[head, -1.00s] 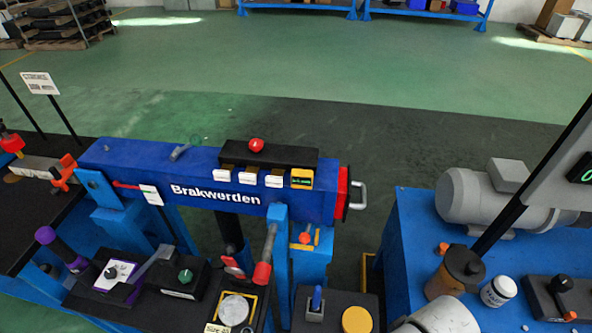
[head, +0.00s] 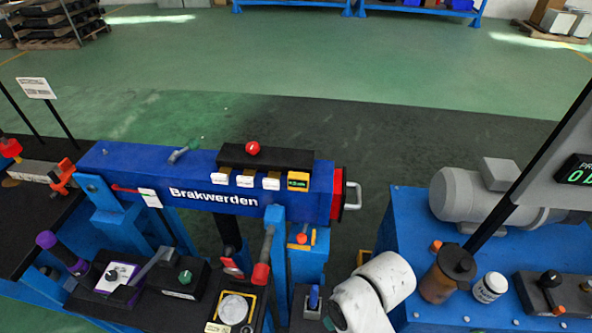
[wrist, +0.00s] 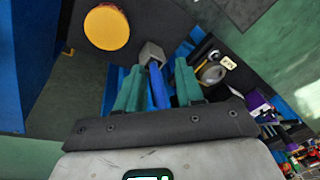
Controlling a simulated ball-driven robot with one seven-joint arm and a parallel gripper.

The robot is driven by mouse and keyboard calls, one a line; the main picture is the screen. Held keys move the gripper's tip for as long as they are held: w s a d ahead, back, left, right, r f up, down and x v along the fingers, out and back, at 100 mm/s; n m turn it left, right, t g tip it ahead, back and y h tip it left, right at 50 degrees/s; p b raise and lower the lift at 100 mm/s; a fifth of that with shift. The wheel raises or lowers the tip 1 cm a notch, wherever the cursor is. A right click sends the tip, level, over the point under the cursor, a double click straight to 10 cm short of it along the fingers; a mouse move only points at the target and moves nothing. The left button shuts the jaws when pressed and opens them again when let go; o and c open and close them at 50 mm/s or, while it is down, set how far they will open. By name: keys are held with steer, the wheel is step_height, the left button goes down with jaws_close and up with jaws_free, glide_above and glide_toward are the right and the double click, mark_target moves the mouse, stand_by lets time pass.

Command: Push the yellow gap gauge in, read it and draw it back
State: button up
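A small yellow piece (head: 296,247) with an orange-red knob sits on the blue post below the right end of the blue beam. I cannot tell surely that it is the gap gauge. My gripper (wrist: 158,82) shows green fingers spread apart in the wrist view. A blue lever (wrist: 157,88) on a grey block lies between them in the picture, with space on both sides; contact is not clear. The same lever (head: 313,297) stands at the bottom of the head view, left of my white arm. My fingers are hidden in the head view.
A yellow disc (wrist: 107,27) sits on a dark panel beside the lever. The blue beam (head: 130,172) carries a red button (head: 253,148). At right, a blue bench (head: 405,240) holds a grey motor (head: 465,195), a brown jar (head: 446,275) and a white jar (head: 489,287).

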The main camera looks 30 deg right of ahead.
steer(key=shift+o, duration=0.9)
steer(key=w+a+r+n+y+p, duration=0.1)
steer(key=w+a+r+n+p, duration=0.1)
steer(key=w+a+r, duration=0.3)
steer(key=w+r+n, duration=0.1)
steer(key=w+r, duration=0.2)
steer(key=w, duration=0.4)
steer(key=shift+p, duration=0.3)
steer(key=n+g+h+p, duration=0.2)
steer(key=n+h+p, duration=0.1)
steer(key=n+p, duration=0.25)
glide_toward(295, 174)
steer(key=shift+s+a+f+n, duration=0.1)
steer(key=shift+s+n, duration=0.1)
steer(key=shift+n, duration=0.15)
step_height(295, 174, down, 8)
steer(key=b, duration=0.5)
steer(key=shift+f, duration=1.35)
jaws_close()
